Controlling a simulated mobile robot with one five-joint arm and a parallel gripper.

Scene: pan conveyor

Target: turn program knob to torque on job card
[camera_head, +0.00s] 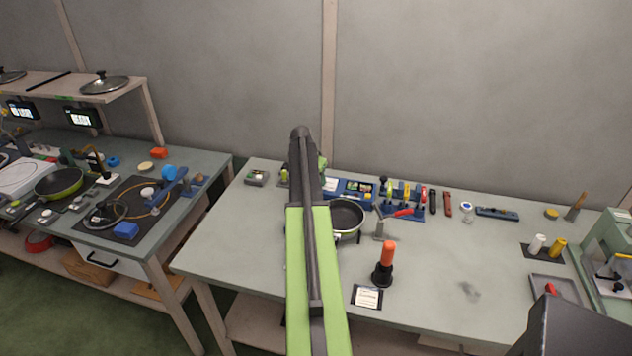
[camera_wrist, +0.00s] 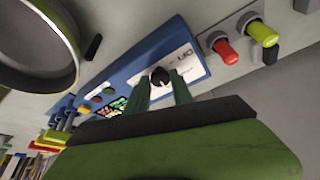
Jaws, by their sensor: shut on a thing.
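The program knob (camera_wrist: 160,76) is a small black knob on the white plate of a blue control box (camera_wrist: 121,68) in the wrist view. My gripper (camera_wrist: 162,88) has its two green fingers closed around the knob from either side. The marks on the plate are partly hidden by the fingers. In the head view part of the blue box (camera_head: 352,189) shows to the right of my green arm, which hides my gripper and the knob. The job card (camera_head: 367,296) is a small white card in a dark frame at the table's front. Its text is too small to read.
A frying pan (camera_head: 345,216) stands close to the box; it also shows in the wrist view (camera_wrist: 38,35). An orange-handled tool (camera_head: 386,262) stands upright beside the card. Red (camera_wrist: 225,48) and yellow-green (camera_wrist: 262,33) handles sit near the box. The table's middle right is mostly clear.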

